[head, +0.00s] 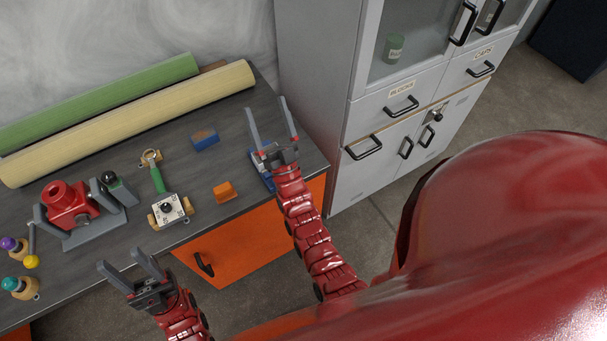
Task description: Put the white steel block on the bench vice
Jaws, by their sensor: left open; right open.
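The white steel block (168,209) sits on the dark bench top near its front edge, with a black knob on top and tan pieces at its sides. A red and grey device (72,207), which looks like the bench vice, stands to the left of it. My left gripper (122,259) is open and empty at the front edge of the bench, below and left of the white block. My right gripper (267,106) is open over the right end of the bench, apart from the white block. A blue object (262,172) is partly hidden by it.
A green-handled tool (157,178), an orange block (224,191) and a blue-brown block (205,139) lie near the white block. Small knobbed pieces (20,287) stand at the left. Long green (100,100) and cream (130,122) rolls lie behind. A grey cabinet (335,110) stands right.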

